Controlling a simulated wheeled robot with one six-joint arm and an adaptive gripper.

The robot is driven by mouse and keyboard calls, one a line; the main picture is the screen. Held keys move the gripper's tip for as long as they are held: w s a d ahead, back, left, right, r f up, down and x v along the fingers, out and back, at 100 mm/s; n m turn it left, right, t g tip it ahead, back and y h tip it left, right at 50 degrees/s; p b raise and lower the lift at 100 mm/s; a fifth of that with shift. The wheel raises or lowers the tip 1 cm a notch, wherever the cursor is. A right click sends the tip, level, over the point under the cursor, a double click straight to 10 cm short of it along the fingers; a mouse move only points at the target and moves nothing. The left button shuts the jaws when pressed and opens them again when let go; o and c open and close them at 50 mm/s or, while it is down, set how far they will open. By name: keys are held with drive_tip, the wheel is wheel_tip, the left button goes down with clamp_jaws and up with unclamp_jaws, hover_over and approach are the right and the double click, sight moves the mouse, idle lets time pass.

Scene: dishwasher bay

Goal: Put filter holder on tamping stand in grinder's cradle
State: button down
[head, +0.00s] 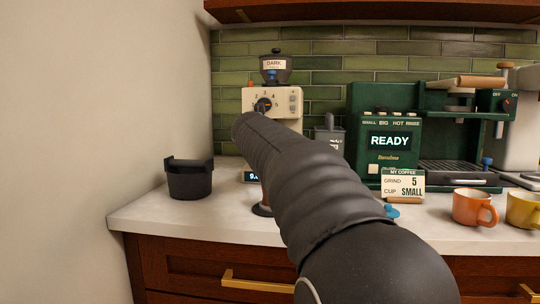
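The cream grinder (289,101), with a dark hopper labelled DARK on top, stands at the back of the counter. My thick black arm crosses in front of it and hides its lower part, so its cradle does not show. My gripper is hidden beyond the arm's end. The filter holder cannot be made out. A small dark round base (262,210) with a brownish part above it shows just left of my arm; it may be the tamping stand, but most of it is covered.
A black bin (189,179) stands left on the counter. A green coffee machine (388,130) reading READY, an order card (403,186) and orange (470,207) and yellow (522,209) cups stand right. A small display (250,177) is partly covered. The left front counter (170,220) is clear.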

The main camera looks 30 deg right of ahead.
drive_tip(key=shift+f, duration=0.25)
idle(0.7)
drive_tip(key=c, duration=0.8)
unclamp_jaws()
drive_tip(key=shift+c, duration=0.2)
drive_tip(key=shift+f, duration=0.1)
drive_tip(key=v, duration=1.2)
drive_tip(key=shift+s+d, duration=0.1)
